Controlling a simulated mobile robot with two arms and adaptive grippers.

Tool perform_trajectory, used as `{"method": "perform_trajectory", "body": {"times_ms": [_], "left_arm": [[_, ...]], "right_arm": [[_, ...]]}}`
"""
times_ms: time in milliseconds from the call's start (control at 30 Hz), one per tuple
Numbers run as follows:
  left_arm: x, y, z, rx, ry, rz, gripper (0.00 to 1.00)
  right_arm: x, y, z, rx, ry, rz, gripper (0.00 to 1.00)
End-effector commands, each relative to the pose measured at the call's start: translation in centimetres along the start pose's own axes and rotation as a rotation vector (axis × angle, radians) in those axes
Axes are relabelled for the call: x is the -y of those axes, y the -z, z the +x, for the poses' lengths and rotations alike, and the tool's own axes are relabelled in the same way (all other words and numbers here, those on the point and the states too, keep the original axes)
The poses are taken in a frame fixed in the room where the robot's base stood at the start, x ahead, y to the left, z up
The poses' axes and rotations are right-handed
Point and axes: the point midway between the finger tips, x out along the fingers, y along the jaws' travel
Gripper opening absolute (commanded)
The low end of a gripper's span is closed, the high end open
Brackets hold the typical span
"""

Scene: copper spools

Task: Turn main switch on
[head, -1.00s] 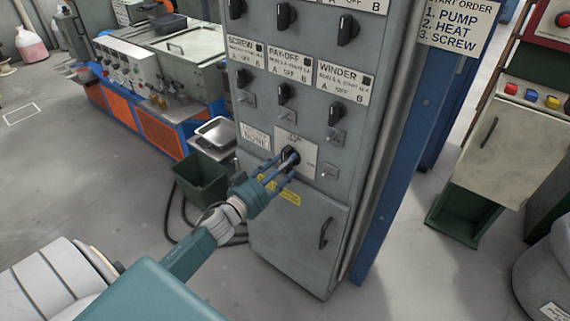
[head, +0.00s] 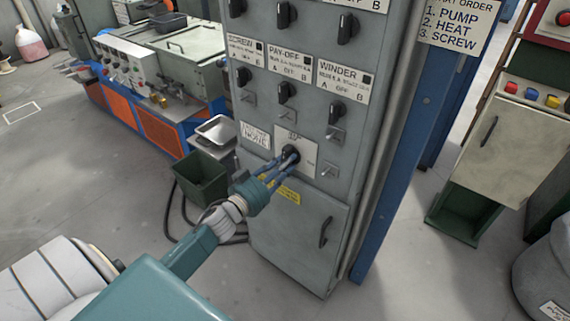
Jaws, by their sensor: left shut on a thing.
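The main switch (head: 291,153) is a black rotary knob on a pale square plate, low on the grey control cabinet (head: 262,207). My left gripper (head: 287,162) reaches in from the lower left, and its blue fingers are shut on the knob. The fingers partly cover the knob, so its exact pointing direction is hard to tell. The lettering on the plate is too small to read. My right gripper is not in the view.
Rows of other black selector knobs, labelled screw, pay-off and winder, sit just above. A dark green bin (head: 201,178) and black cables stand left of the cabinet. A blue post (head: 401,150) rises at right.

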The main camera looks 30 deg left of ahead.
Motion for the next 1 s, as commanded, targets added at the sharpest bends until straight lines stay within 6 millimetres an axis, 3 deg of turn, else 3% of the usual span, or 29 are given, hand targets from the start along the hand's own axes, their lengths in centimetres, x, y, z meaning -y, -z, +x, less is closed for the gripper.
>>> {"method": "perform_trajectory", "body": {"times_ms": [1000], "left_arm": [[0.6,-0.4,0.0,0.000,0.000,0.913,0.00]], "right_arm": [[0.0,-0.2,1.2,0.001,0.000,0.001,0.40]]}}
